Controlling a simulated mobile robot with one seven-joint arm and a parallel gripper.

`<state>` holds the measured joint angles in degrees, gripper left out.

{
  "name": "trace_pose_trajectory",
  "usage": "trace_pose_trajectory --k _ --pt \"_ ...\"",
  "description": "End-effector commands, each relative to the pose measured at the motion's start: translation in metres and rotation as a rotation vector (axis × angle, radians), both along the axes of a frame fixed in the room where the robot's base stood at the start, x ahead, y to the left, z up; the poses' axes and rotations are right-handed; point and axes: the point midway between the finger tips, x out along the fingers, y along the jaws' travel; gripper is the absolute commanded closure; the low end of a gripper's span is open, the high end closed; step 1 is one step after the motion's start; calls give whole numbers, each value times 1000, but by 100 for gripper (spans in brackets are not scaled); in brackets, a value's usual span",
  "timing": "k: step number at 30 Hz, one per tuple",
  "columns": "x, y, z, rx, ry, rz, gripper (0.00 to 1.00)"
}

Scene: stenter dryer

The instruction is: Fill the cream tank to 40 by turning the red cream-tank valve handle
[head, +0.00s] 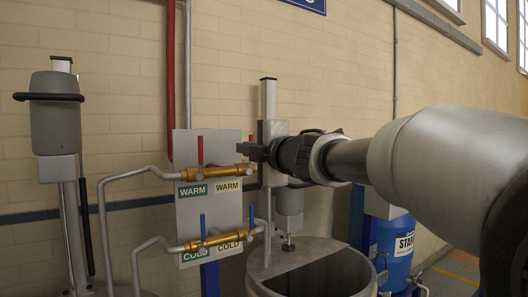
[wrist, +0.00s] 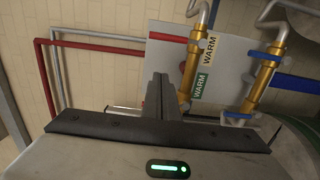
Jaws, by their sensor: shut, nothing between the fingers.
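In the head view two brass valves with red handles sit on a grey panel (head: 182,205): the left red handle (head: 200,150) stands upright, and the right red handle (head: 251,140) shows just behind my gripper (head: 241,149). In the wrist view the red handles (wrist: 168,37) lie across the picture; the lower one is partly hidden by my fingers (wrist: 160,90). My gripper is shut and empty, beside the right red handle; I cannot tell whether they touch. An open round metal tank (head: 262,278) stands below; its fill level is hidden, and no reading shows.
Two blue-handled cold valves (head: 202,225) sit below the warm ones; their blue handles show in the wrist view (wrist: 265,54). A stirrer column (head: 268,100) rises behind my gripper. A blue barrel (head: 395,240) stands right, and a grey mixer (head: 55,125) left. Pipes run left of the panel.

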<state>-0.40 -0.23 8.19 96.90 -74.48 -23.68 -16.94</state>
Motion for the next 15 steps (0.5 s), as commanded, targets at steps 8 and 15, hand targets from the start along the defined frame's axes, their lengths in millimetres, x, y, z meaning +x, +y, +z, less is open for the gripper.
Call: trace_pose_trajectory --k 8,15 --pt "47 10 1 0 1 -5 100" --pt "62 -5 1 1 1 -2 100"
